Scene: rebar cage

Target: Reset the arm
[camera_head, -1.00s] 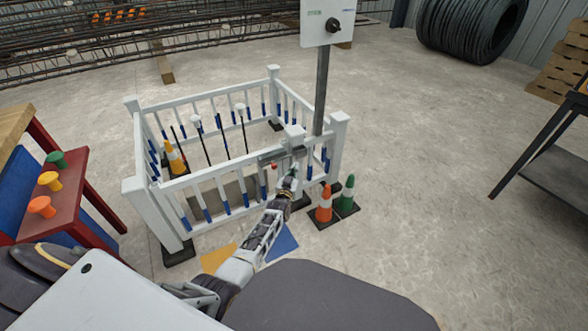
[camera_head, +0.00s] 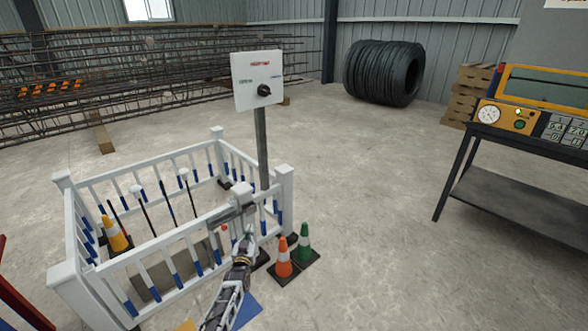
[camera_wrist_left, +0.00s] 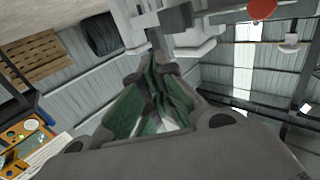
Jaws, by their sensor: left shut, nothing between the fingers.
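My left arm comes up from the bottom of the head view, and its gripper (camera_head: 247,236) is in front of the white fence (camera_head: 180,236), close to the grey latch bar (camera_head: 231,213) at the gate. Whether it touches the fence I cannot tell. In the left wrist view the dark and green fingers (camera_wrist_left: 155,65) are together and hold nothing. A small red knob (camera_head: 223,228) is just left of the gripper; a red round end (camera_wrist_left: 262,9) also shows in the wrist view. My right gripper is not in view.
An orange cone (camera_head: 284,260) and a green cone (camera_head: 304,245) stand right of the gripper. A post carries a white panel (camera_head: 243,80) with a black knob. A yellow cone (camera_head: 113,236) is inside the fence. Open floor lies between the fence and the bench (camera_head: 500,190).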

